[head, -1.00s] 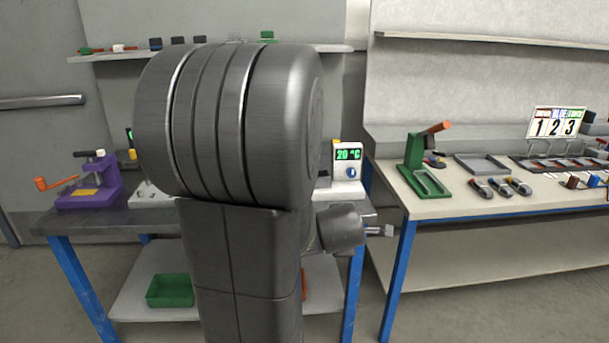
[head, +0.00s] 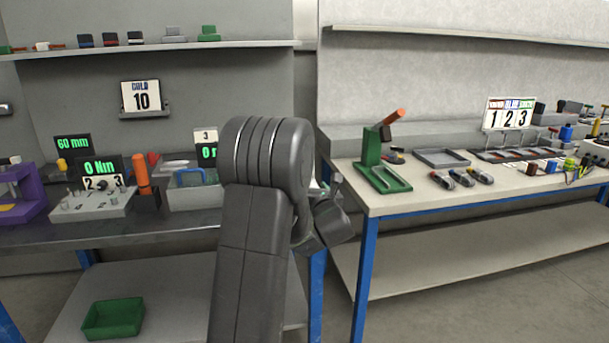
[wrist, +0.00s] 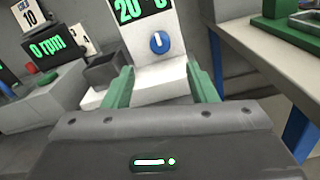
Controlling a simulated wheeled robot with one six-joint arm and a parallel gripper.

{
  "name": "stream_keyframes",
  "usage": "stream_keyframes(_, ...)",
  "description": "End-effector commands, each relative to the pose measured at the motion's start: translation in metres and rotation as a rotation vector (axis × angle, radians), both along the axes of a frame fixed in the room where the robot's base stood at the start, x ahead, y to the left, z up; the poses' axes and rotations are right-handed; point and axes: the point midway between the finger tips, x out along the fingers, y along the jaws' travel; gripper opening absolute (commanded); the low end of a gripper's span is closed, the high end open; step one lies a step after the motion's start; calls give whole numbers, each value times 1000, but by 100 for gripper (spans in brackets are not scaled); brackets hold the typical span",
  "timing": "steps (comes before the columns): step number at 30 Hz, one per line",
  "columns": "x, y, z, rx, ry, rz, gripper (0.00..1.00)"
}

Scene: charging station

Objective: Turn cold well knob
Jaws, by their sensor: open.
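The white cold well unit (wrist: 162,80) stands in the middle of the wrist view, with a green 20 °C display (wrist: 143,8) on its upright face. Its round blue knob (wrist: 159,42) has a white mark pointing about straight up. My gripper (wrist: 161,85) is open, with its green fingers apart to the left and right below the knob. The knob shows between and beyond the fingers, and nothing is held. In the head view my arm hides the knob and most of the unit.
A COLD 10 sign (head: 141,97) hangs behind the left bench. A 0 rpm display (wrist: 58,47) and a dark open box (wrist: 103,70) stand left of the unit. The right bench (head: 395,203) carries a green stand (head: 372,160) and an empty grey tray (head: 441,158).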

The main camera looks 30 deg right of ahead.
Motion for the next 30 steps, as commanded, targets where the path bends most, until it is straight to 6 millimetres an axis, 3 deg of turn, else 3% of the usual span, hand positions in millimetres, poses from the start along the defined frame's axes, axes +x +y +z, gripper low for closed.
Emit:
stream_keyframes(6, 48, -11, -1, 2, -1, 1, 52)
stream_keyframes(15, 91, -21, 0, 3, -1, 0, 52)
stream_keyframes(28, 100, -24, 0, 3, 0, -1, 52)
stream_keyframes(30, 100, -24, 0, 3, 1, -2, 42)
